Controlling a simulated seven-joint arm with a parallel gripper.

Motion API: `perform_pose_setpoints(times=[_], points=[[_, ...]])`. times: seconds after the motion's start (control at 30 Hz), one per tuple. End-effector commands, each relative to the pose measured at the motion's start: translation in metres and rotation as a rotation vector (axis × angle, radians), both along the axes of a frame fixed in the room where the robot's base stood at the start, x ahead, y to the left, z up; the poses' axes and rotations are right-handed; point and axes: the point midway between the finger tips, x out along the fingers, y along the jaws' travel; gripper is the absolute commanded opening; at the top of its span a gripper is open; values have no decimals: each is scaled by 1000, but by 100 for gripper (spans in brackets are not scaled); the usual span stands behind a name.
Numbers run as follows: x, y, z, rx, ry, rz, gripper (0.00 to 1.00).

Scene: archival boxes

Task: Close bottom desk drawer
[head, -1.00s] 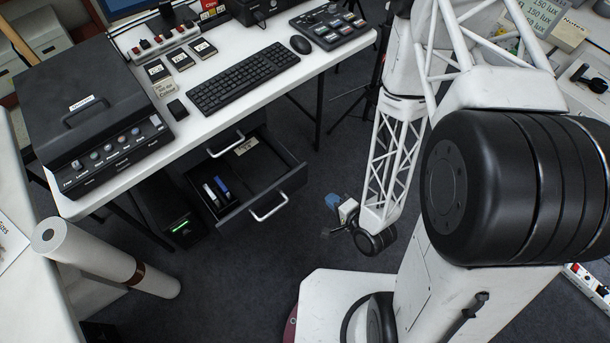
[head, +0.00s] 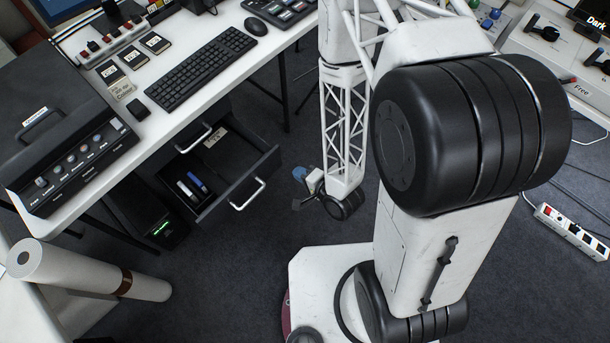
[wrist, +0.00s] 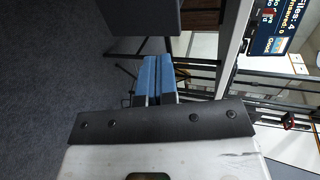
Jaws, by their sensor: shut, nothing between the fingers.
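The bottom desk drawer (head: 236,186) is pulled out under the white desk, with a light metal handle (head: 248,194) on its dark front. Blue and white items (head: 192,185) stand inside it, and a pale label or card lies toward its back. My gripper (head: 297,203) is low above the floor, to the right of the drawer front and apart from it. In the wrist view, its blue fingers (wrist: 155,78) are together with nothing between them. A dark grey panel (wrist: 145,17) is ahead at the top of that view; I cannot tell whether it is the drawer.
Another handle (head: 193,138) shows above the open drawer, under the desk edge. A black computer tower (head: 155,222) with a green light stands left of the drawer. The carpet (head: 225,270) before the drawer is clear.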

Motion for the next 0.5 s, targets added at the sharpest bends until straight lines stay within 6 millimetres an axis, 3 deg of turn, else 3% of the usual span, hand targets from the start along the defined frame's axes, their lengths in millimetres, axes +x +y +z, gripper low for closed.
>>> perform_pose_setpoints(times=[0.5], points=[[40, 41, -18, 0, -2, 3, 0]])
